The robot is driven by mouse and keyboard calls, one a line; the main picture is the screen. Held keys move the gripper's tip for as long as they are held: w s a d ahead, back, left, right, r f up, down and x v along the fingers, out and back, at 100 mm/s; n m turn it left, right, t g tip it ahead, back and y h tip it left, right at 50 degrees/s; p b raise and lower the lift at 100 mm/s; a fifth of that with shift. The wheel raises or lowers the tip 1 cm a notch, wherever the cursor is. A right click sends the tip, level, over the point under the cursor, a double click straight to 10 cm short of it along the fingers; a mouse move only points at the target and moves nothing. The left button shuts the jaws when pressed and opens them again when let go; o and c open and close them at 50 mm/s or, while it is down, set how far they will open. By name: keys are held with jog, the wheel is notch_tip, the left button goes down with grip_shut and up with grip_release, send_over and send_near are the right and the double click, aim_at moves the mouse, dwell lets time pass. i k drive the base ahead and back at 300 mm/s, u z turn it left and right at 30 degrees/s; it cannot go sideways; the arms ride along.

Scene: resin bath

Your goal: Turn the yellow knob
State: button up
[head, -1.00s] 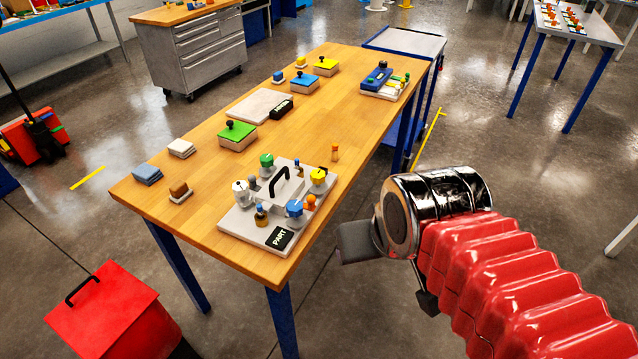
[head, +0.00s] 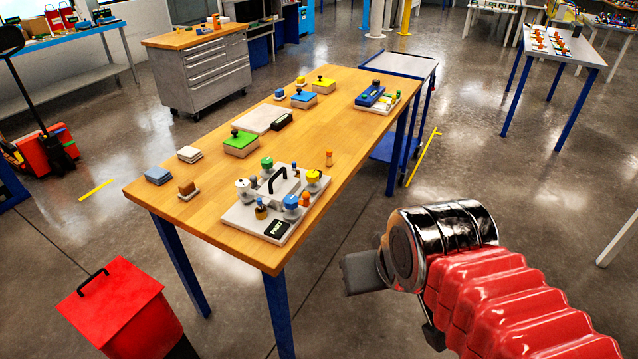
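The yellow knob (head: 313,176) sits at the right corner of a grey plate (head: 238,216) labelled PART, on the near end of the wooden table. A green knob (head: 267,163), a white knob (head: 243,184) and a blue knob (head: 291,202) stand on the same plate, around a black handle (head: 278,180). My gripper (head: 362,272) is off the table's near right side, to the right of the plate and well apart from the yellow knob. One dark finger shows; the other is mostly hidden behind my wrist, so its opening cannot be told.
Small pegs stand among the knobs, and an orange peg (head: 329,158) stands behind the yellow knob. A red bin (head: 118,312) stands on the floor at left.

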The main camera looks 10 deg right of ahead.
aim_at(312, 177)
jog(key=z, duration=0.05)
jog(key=k, duration=0.25)
jog(key=u, duration=0.55)
jog(key=i, duration=1.05)
jog(key=u, duration=0.15)
